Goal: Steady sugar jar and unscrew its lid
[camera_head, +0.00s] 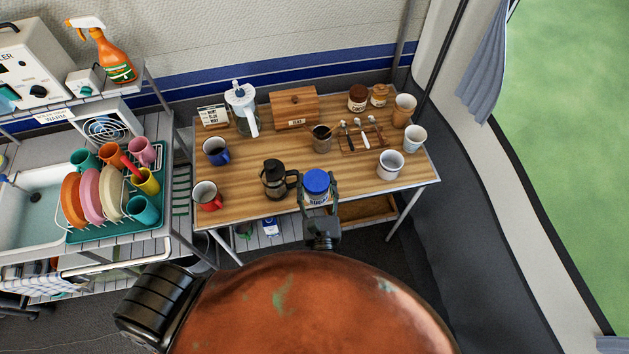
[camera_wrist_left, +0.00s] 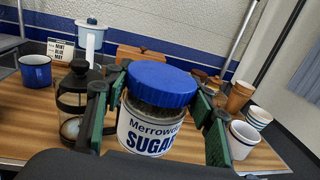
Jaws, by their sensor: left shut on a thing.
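The sugar jar (camera_head: 316,201) stands near the front edge of the wooden table with its blue lid (camera_head: 317,181) seated on top. In the left wrist view the white label of the sugar jar (camera_wrist_left: 148,137) reads SUGAR under the wide blue lid (camera_wrist_left: 161,84). My left gripper (camera_head: 318,187) comes from the front edge and is shut on the jar, one finger on each side; the fingers also flank it in the left wrist view (camera_wrist_left: 157,115). The exact finger contacts are partly hidden. My right gripper is not in view.
A French press (camera_head: 274,180) stands close left of the jar. A white cup (camera_head: 390,164) is to its right and a spoon rack (camera_head: 362,138) behind it. A red mug (camera_head: 207,196) is at front left. Bare table (camera_head: 240,187) lies between red mug and press.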

